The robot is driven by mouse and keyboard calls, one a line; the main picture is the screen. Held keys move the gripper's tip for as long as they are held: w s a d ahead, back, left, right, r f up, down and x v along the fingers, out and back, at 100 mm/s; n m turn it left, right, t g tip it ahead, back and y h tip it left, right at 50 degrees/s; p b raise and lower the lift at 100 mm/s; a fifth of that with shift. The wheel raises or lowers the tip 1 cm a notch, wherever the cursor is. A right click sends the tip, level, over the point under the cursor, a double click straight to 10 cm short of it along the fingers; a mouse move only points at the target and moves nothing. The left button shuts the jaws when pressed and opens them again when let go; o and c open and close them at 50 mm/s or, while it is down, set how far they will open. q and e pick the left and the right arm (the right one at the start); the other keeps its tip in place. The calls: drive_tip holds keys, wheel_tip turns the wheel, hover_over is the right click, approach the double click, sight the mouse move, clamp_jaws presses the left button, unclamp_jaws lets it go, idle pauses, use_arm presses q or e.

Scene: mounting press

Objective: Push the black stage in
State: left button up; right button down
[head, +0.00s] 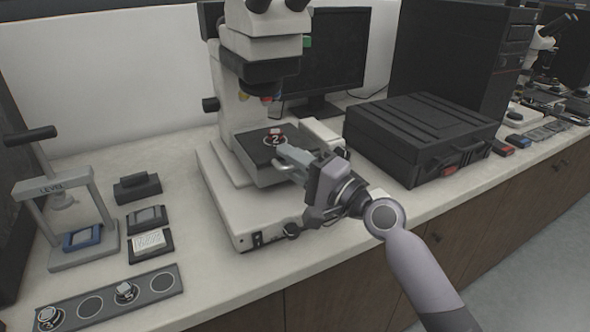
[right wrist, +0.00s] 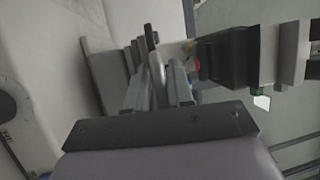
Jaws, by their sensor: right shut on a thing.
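The black stage (head: 250,152) is a dark flat plate on the white microscope (head: 225,190), under its objectives. In the right wrist view the gripper's fingers (right wrist: 160,90) reach toward the stage's side, with the dark microscope head to the right. My left gripper is not in view.
A black case (head: 420,135) stands close to the right of my arm. A monitor (head: 330,60) is behind. At left are a lever press (head: 65,190), small blocks and a dark strip of round slots (head: 90,303). The counter's front middle is clear.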

drive_tip(key=shift+r, duration=0.3)
drive_tip(key=c, duration=1.2)
unclamp_jaws()
drive_tip(key=shift+s, duration=0.15)
drive_tip(key=shift+o, duration=0.2)
drive_tip(key=shift+f, duration=0.1)
drive_tip(key=shift+d, duration=0.1)
drive_tip(key=shift+s+d+f, duration=0.2)
drive_tip(key=shift+s+d, duration=0.15)
drive_tip(key=r+v, duration=0.1)
drive_tip(key=v, duration=0.5)
drive_tip(key=shift+f+b, duration=0.4)
